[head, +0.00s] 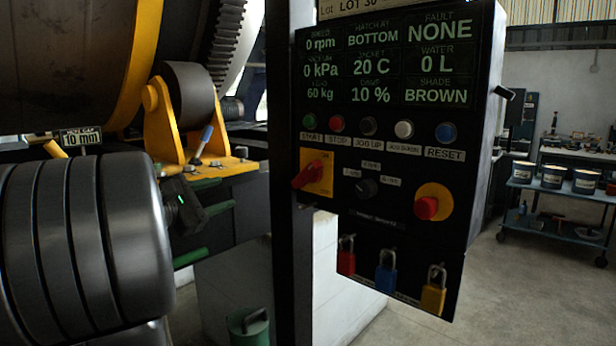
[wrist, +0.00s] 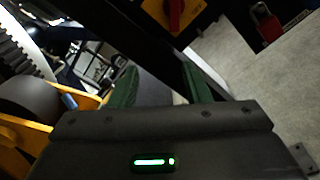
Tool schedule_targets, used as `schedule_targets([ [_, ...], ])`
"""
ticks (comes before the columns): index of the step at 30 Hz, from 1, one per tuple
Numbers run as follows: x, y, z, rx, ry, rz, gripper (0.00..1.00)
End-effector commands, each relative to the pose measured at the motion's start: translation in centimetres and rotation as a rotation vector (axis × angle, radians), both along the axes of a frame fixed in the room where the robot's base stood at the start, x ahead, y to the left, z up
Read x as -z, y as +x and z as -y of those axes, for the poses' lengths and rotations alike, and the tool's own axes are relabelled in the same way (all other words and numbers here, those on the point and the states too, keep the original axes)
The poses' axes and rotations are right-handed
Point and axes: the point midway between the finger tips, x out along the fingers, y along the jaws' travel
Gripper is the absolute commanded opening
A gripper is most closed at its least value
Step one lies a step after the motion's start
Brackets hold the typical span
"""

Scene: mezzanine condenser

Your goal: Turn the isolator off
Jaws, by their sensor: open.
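The isolator is a red rotary handle (head: 308,174) on a yellow plate (head: 322,183), at the left of the black control panel (head: 400,150). Its handle is tilted, with the lower end to the left. It also shows at the top of the wrist view (wrist: 175,14). My gripper (head: 220,227) is left of the panel and lower than the isolator, apart from it. Its two green fingers are spread with nothing between them in the wrist view (wrist: 160,88).
A dark upright post (head: 290,200) stands between my gripper and the panel. A red mushroom button (head: 427,207) is right of the isolator. Red (head: 346,256), blue (head: 386,273) and yellow (head: 433,291) padlocks hang below. A yellow bracket and roller (head: 185,110) stand behind my gripper.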

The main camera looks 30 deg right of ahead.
Motion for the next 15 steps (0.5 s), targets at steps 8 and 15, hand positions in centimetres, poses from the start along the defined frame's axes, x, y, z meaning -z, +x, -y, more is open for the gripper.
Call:
schedule_targets([
  [8,0.0,-2.0,-4.7,-0.004,0.001,0.001,0.44],
  [15,0.0,-3.1,-7.2,-0.003,0.002,0.000,0.44],
])
